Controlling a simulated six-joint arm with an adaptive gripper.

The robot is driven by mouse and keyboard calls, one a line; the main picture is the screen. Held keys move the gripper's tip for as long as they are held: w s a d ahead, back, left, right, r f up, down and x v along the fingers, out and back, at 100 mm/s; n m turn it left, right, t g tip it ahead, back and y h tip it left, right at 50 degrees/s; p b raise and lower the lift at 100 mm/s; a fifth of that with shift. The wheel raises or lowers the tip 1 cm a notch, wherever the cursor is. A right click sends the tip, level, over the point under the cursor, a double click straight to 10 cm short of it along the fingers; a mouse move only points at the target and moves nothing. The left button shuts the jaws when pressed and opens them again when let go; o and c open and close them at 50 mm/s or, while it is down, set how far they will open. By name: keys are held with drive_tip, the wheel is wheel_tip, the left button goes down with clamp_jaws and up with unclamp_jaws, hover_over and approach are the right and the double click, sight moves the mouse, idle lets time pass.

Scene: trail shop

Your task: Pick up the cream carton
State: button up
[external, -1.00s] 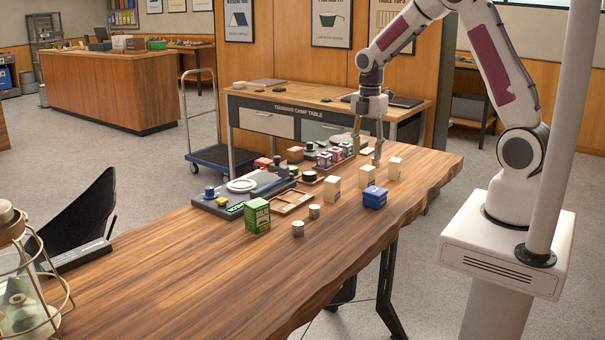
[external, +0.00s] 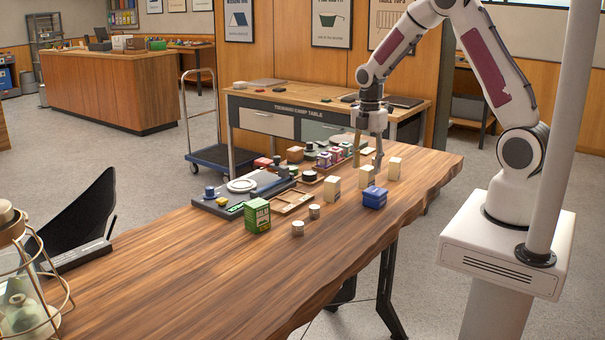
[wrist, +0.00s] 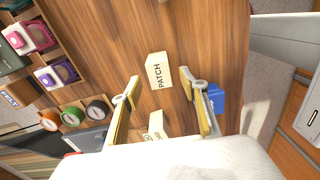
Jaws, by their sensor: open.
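Several cream cartons stand apart on the wooden table in the external view: a left one (external: 332,189), a middle one (external: 366,176) and a right one (external: 394,168). In the wrist view, a cream carton marked PATCH (wrist: 158,72) lies between the lines of my two fingers, touching neither. More cream carton (wrist: 154,124) shows lower down, partly hidden by the wrist housing. I cannot tell which external carton is the PATCH one. My gripper (external: 368,167) is open and empty, pointing down near the middle carton; its fingers also show in the wrist view (wrist: 160,84).
A blue box (external: 374,198) stands in front of the middle carton, partly behind the right finger in the wrist view (wrist: 217,98). Small colourful goods (external: 332,158) sit left of my gripper. A green box (external: 257,215) and two small tins (external: 306,219) stand farther left.

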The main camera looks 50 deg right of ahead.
sight(367, 168)
drive_tip(key=shift+f, duration=1.6)
drive_tip(key=c, duration=1.2)
